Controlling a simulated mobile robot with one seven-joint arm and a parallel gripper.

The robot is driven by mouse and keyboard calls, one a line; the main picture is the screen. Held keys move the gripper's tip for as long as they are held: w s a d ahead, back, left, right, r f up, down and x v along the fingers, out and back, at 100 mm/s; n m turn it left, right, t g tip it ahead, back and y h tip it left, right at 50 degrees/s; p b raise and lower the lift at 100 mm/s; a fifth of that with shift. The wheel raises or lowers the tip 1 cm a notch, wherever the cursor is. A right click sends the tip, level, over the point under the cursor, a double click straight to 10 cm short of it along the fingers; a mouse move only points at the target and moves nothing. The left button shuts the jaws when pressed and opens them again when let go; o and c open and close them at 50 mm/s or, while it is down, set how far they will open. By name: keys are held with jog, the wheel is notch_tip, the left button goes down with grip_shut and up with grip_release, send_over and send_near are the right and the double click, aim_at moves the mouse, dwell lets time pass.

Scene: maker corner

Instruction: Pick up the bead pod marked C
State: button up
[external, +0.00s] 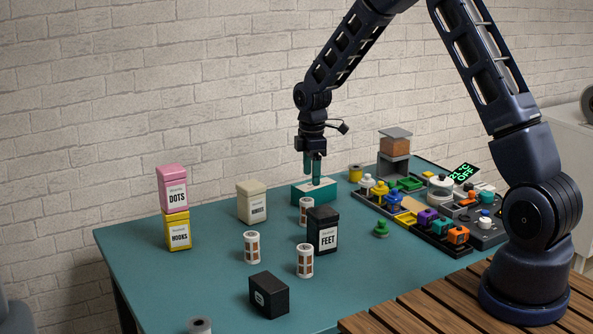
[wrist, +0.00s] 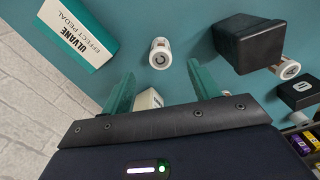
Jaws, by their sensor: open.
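The bead pod marked C (wrist: 160,54) is a small white cylinder standing upright, its lid letter facing the wrist camera. It appears to be the pod (external: 306,210) between the teal box and the black FEET canister in the external view. My gripper (external: 312,181) is open and empty, fingers pointing down, in front of the teal box in the picture. In the wrist view the open fingers (wrist: 160,80) sit just below the pod, apart from it. Two similar pods stand nearer the front, one on the left (external: 252,247) and one on the right (external: 304,261).
The teal-and-white effect pedal box (wrist: 76,32) and black FEET canister (external: 322,231) flank the pod. A cream canister (external: 252,203), pink DOTS canister (external: 173,188) on yellow HOOKS canister (external: 178,231), and black box (external: 268,295) stand around. Gadget trays (external: 403,221) fill the right.

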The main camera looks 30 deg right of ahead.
aim_at(307, 199)
notch_tip(307, 199, down, 6)
jog(key=shift+r, duration=0.2)
jog(key=shift+w+a+f, duration=0.1)
jog(key=shift+a+f, duration=0.1)
jog(key=shift+f, duration=0.65)
jog(key=shift+w+a+f, duration=0.1)
jog(key=shift+a+f, duration=0.05)
jog(key=shift+f, duration=0.7)
jog(key=shift+w+a+f, duration=0.1)
jog(key=shift+a+f, duration=0.1)
jog(key=shift+f, duration=0.65)
jog(key=shift+c, duration=0.2)
jog(key=c, duration=1)
